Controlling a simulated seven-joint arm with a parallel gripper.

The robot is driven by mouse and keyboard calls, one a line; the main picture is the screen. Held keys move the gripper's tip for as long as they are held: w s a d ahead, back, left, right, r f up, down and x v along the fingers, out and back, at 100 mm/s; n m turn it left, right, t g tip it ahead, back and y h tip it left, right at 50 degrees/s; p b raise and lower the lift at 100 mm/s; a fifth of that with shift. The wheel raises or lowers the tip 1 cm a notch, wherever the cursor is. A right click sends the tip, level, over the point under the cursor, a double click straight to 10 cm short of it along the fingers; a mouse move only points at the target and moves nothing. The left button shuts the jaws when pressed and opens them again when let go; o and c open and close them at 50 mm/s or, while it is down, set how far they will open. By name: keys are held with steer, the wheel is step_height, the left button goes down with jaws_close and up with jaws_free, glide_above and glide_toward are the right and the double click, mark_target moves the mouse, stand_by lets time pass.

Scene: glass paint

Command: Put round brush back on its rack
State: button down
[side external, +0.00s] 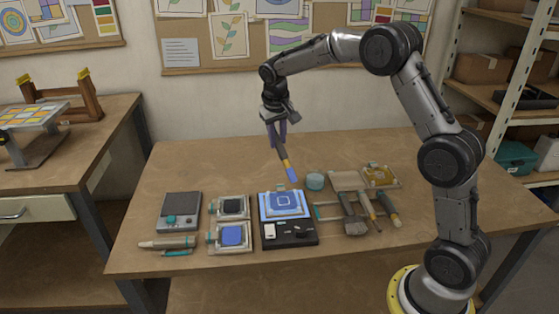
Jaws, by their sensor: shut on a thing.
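My gripper (273,140) is above the table, left of centre, with its fingers shut on a brush. The round brush (287,164) hangs tilted from the fingers, with a dark handle, a yellow band and a blue tip at its lower right end. The tip is above the back of the blue glass panel, apparently clear of it. The exact slots on the rack are too small to tell.
The blue panel (283,205) sits on a black base (289,234). Paint pads (231,236) and a grey device (180,211) are left. The back left of the table is clear.

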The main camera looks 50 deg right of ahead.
steer(key=shift+s+g, duration=0.2)
steer(key=shift+g, duration=0.1)
steer(key=s, duration=0.1)
steer(key=s+a+f+g+y, duration=0.1)
steer(key=s+f+g, duration=0.1)
steer(key=s, duration=0.1)
steer(key=shift+s+a+f+y, duration=0.1)
steer(key=shift+a+f+y, duration=0.05)
steer(key=shift+f+y, duration=0.15)
steer(key=s+d+f+m+g+y, duration=0.1)
steer(key=s+f+y, duration=0.1)
steer(key=s, duration=0.1)
steer(key=s+d+f+m+g+y, duration=0.1)
steer(key=s+d+f+y, duration=0.1)
steer(key=s+f, duration=0.1)
steer(key=s+d+f+m+g+y, duration=0.1)
steer(key=s+f+m+g, duration=0.1)
steer(key=s+f, duration=0.1)
steer(key=shift+s+d+f+y, duration=0.1)
steer(key=shift+s+d+y, duration=0.1)
steer(key=shift+s, duration=0.2)
steer(key=shift+s+d+f+y, duration=0.1)
steer(key=shift+s+d+y, duration=0.1)
steer(key=shift+s, duration=0.15)
steer(key=shift+f, duration=2.35)
steer(key=shift+f, duration=0.55)
steer(key=c, duration=0.6)
jaws_free()
